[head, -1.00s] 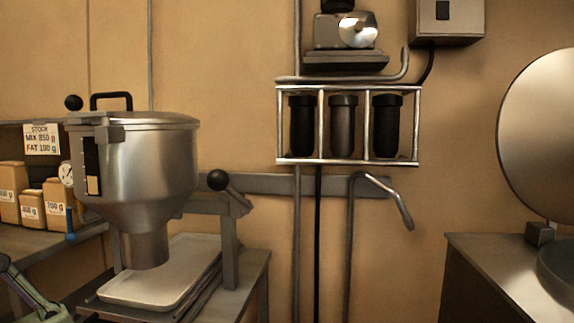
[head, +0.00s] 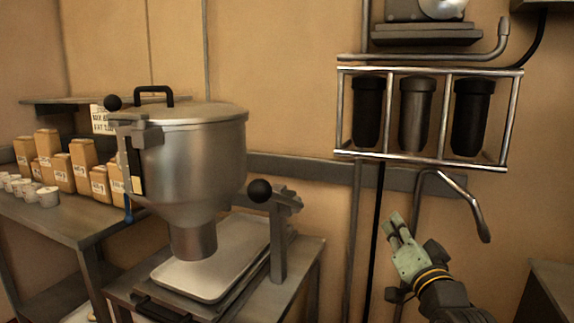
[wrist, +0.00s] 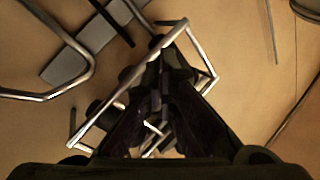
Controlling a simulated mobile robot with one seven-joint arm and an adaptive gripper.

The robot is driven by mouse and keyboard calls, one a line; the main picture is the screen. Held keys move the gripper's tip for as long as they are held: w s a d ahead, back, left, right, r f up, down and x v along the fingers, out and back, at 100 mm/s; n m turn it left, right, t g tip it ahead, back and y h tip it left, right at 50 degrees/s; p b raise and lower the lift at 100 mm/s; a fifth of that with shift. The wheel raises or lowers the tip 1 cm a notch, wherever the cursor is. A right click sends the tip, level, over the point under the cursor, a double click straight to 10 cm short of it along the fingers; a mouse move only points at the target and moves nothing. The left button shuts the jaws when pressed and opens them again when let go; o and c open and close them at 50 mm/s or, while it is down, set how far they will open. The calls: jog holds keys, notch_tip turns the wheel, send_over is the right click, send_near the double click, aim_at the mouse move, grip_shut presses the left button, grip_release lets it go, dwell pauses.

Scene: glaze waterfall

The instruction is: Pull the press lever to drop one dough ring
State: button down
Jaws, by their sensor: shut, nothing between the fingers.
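The dough press is a steel hopper (head: 195,160) with a lid and a narrow spout (head: 193,242) over a pale tray (head: 200,278). A lever with a black ball knob (head: 259,190) sticks out at its right side on a grey post (head: 278,240). Another black knob (head: 112,102) is at the upper left of the hopper. My gripper (head: 393,224) is to the right of the press, in front of the wall, apart from the lever and empty. Its fingers are shut. The wrist view shows the filter rack and wall, not the press.
A wall rack (head: 430,160) with dark cylinders hangs above my gripper, and a bent tap pipe (head: 465,195) is close beside it. Boxes (head: 83,165) and small cups (head: 47,196) stand on the left table (head: 60,225).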

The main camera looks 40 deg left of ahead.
jog(key=s+a+r+n+g+y, duration=0.2)
jog(key=s+a+r+g+y, duration=0.5)
jog(key=s+r+g, duration=0.3)
jog(key=shift+s+a+n+g+y, duration=0.3)
jog(key=shift+s+a+n+g, duration=0.25)
jog(key=shift+s, duration=0.7)
jog(key=shift+a+r, duration=0.15)
notch_tip(320, 180, up, 3)
jog(key=p, duration=0.4)
send_over(283, 199)
jog(key=d, duration=0.3)
jog(key=s+f, duration=0.1)
jog(key=s, duration=0.1)
jog(key=s+f+p, duration=0.1)
jog(key=s, duration=0.1)
jog(key=shift+d+f, duration=0.1)
jog(key=shift+f, duration=0.2)
jog(key=shift+f, duration=0.15)
